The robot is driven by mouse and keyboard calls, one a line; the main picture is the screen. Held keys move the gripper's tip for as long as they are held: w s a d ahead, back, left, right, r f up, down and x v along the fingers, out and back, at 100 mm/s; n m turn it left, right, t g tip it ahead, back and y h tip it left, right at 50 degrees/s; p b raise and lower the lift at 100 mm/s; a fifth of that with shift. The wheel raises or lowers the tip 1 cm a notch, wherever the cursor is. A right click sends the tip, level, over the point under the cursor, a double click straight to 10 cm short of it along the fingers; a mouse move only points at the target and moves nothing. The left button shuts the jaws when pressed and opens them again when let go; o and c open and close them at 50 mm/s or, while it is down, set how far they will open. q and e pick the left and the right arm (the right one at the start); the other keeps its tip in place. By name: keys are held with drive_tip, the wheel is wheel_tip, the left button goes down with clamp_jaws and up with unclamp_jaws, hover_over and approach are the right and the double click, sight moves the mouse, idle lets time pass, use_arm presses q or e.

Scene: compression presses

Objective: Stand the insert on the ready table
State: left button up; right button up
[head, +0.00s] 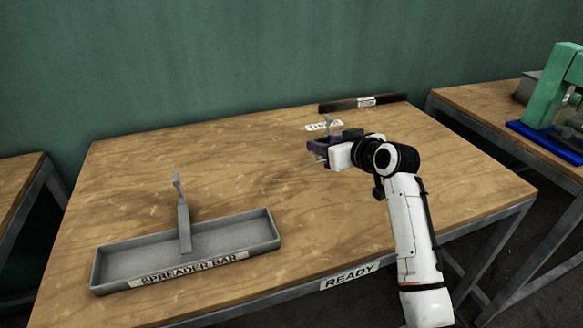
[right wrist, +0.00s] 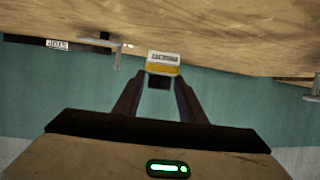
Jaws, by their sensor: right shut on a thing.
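My right gripper (head: 317,148) is over the far right part of the ready table (head: 130,200). Its fingers also show in the right wrist view (right wrist: 158,88), shut on a small block, the insert (right wrist: 163,62). The insert has a white label with dark print, a yellow band and a dark part. In the head view the fingers mostly hide it. I cannot tell whether it touches the table top. My left gripper is not in view.
A grey tray (head: 105,268) labelled SPREADER BAR, with a grey upright piece (head: 183,220), sits at the front left. A white label (head: 323,126) and a small grey upright (head: 328,120) are just behind my right gripper. A dark strip (head: 340,106) lies along the back edge. The table's middle is clear.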

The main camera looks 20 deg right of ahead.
drive_tip(key=w+r+m+h, duration=0.1)
drive_tip(key=w+r+h, duration=0.1)
drive_tip(key=w+r, duration=0.2)
drive_tip(key=shift+w+d+f+b, duration=0.1)
drive_tip(key=shift+f+b, duration=0.05)
drive_tip(key=shift+f, duration=1.45)
drive_tip(key=shift+w+d+f+b, duration=0.1)
drive_tip(key=shift+d+f, duration=0.05)
drive_tip(key=shift+f, duration=1.45)
drive_tip(key=shift+d+f+b, duration=0.1)
drive_tip(key=shift+f+b, duration=0.05)
drive_tip(key=shift+f, duration=1.45)
drive_tip(key=shift+f, duration=0.1)
drive_tip(key=o, duration=1.2)
drive_tip(key=shift+c, duration=0.2)
drive_tip(key=p+v, duration=0.1)
drive_tip(key=v, duration=1.1)
drive_tip(key=shift+s, duration=0.1)
